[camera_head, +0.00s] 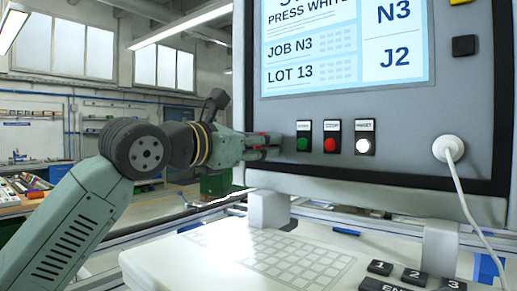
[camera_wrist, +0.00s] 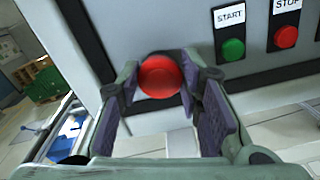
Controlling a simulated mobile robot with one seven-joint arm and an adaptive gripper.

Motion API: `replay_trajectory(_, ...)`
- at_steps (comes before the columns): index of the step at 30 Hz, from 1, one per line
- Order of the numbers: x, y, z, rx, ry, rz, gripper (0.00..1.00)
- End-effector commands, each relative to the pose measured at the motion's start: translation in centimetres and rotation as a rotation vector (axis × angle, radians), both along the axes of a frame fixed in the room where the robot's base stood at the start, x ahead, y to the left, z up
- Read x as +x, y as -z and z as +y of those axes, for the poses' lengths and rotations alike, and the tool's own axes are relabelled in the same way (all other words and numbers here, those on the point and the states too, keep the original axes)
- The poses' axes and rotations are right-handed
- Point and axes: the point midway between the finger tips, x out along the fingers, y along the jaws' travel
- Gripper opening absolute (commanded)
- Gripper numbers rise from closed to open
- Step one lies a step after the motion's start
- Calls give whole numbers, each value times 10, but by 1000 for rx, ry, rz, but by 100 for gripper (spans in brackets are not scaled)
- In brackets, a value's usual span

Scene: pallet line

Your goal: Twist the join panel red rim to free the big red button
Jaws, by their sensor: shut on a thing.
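The big red button (camera_wrist: 160,76) is round and domed, on the left part of the grey panel (camera_wrist: 150,25), near its lower left corner. My gripper (camera_wrist: 158,82) is shut on it, one finger at each side of its red rim. In the head view my gripper (camera_head: 272,147) reaches the panel's left edge from the left, and only a small bit of red shows between the fingers. The fingers hide the sides of the rim, and I cannot tell how far it is turned.
Right of my gripper are a green START button (camera_wrist: 233,49), a red STOP button (camera_wrist: 286,37) and a lit white button (camera_head: 363,146). A screen (camera_head: 345,45) is above. A white plug with a cable (camera_head: 448,149) is at right. A white keyboard deck (camera_head: 250,255) lies below.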

Motion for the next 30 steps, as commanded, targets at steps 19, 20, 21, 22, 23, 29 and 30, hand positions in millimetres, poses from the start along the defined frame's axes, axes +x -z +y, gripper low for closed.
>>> replay_trajectory(19,0,0,0,114,0,-96,5)
replay_trajectory(20,0,0,0,113,0,-96,5)
replay_trajectory(21,0,0,0,113,0,-96,5)
replay_trajectory(22,0,0,0,113,0,-96,5)
replay_trajectory(23,0,0,0,113,0,-96,5)
replay_trajectory(29,0,0,0,112,0,-95,42)
replay_trajectory(30,0,0,0,112,0,-95,45)
